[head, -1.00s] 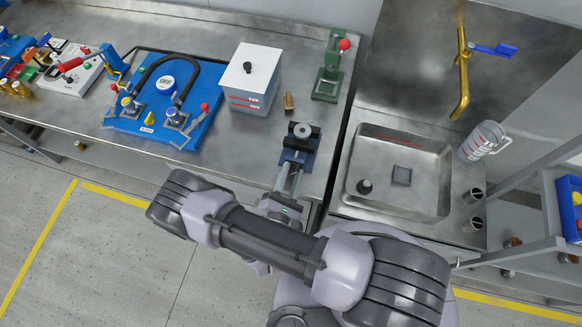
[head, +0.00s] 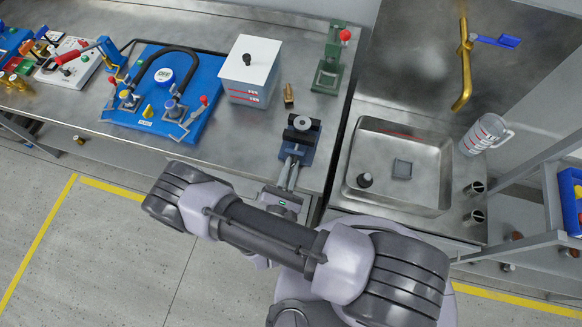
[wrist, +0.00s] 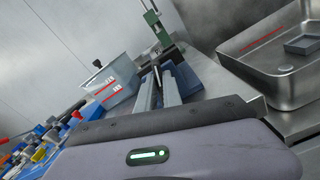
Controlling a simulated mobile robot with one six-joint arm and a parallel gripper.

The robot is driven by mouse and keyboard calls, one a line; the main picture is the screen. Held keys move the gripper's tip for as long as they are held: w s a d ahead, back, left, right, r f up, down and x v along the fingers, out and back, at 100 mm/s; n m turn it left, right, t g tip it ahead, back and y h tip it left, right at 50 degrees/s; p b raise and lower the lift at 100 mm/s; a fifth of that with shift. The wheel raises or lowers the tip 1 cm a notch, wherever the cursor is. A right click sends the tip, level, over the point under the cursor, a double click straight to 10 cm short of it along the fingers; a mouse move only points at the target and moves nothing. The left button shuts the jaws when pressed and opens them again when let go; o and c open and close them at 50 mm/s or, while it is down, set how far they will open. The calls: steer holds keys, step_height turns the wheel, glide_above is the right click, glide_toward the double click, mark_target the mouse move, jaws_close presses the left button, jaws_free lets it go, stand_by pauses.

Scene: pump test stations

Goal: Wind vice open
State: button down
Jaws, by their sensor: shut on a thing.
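The blue vice (head: 305,152) stands on the steel bench near its front right edge, with a grey round piece and dark jaws on top. My gripper (head: 290,163) reaches it from the front, with its two long grey fingers pointing at the vice's near end. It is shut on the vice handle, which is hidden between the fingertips. In the wrist view, my gripper (wrist: 157,72) stretches forward to the vice (wrist: 186,78), whose blue side shows just right of the fingers. How wide the vice jaws stand cannot be told clearly.
A white-topped box (head: 249,68) and a small brass piece (head: 288,94) stand behind the vice. A green press (head: 330,65) with a red knob is at the back. A blue pump board (head: 150,110) lies left. A sink (head: 398,165) is close on the right.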

steer(key=n+b, duration=0.2)
steer(key=n, duration=0.5)
steer(key=shift+w+a, duration=0.1)
steer(key=shift+a, duration=0.05)
steer(key=n+b, duration=0.1)
steer(key=n, duration=0.3)
steer(key=shift+f, duration=0.1)
steer(key=n, duration=0.3)
steer(key=shift+a+n+b, duration=0.1)
steer(key=shift+n+b, duration=0.2)
steer(key=shift+b, duration=0.1)
steer(key=n, duration=0.3)
steer(key=shift+f+n+b, duration=0.1)
steer(key=shift+n+b, duration=0.2)
steer(key=n, duration=0.3)
steer(key=shift+n, duration=0.3)
steer(key=n+b, duration=0.1)
steer(key=n, duration=0.5)
steer(key=shift+f+n, duration=0.15)
steer(key=shift+n, duration=0.25)
